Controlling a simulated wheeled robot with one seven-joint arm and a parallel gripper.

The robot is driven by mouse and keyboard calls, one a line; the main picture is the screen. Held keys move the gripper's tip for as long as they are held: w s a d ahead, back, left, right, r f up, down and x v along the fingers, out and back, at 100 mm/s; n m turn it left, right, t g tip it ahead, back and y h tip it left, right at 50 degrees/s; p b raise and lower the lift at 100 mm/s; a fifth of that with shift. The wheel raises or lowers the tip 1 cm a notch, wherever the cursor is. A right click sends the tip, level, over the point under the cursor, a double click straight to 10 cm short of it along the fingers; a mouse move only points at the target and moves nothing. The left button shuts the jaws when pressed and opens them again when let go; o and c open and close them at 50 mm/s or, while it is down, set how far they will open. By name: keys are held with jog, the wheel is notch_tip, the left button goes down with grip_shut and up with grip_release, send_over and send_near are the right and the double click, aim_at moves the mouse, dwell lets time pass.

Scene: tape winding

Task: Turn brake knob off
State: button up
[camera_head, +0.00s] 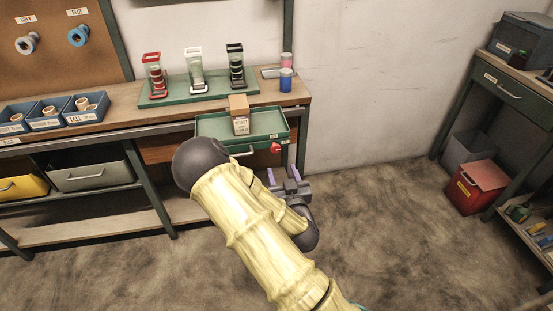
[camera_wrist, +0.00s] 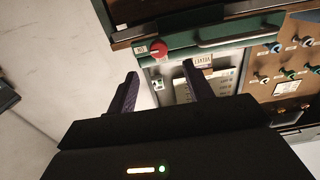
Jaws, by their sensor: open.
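A red round knob (camera_head: 276,148) sits at the right end of the front of a green tray-like drawer (camera_head: 213,126), beside its handle. In the wrist view the red knob (camera_wrist: 158,49) is near the upper middle, with a small white label on its left; its setting is too small to read. My gripper (camera_head: 288,181) is in front of and below the knob, partly hidden by my arm in the head view. In the wrist view my gripper (camera_wrist: 160,72) has its two dark fingers spread wide, with nothing between them. The knob appears just beyond the fingertips, apart from them.
A brown box (camera_head: 240,120) stands on the green drawer. The workbench (camera_head: 125,106) is behind. A red bin (camera_head: 476,188) is far right; the floor between is clear.

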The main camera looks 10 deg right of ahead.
aim_at(276, 150)
jog(key=shift+w+d+f+b, duration=0.1)
jog(key=shift+w+f+b, duration=0.25)
jog(key=shift+b, duration=1.65)
jog(key=w, duration=0.9)
jog(key=shift+r, duration=0.35)
jog(key=shift+c, duration=0.3)
jog(key=c, duration=0.9)
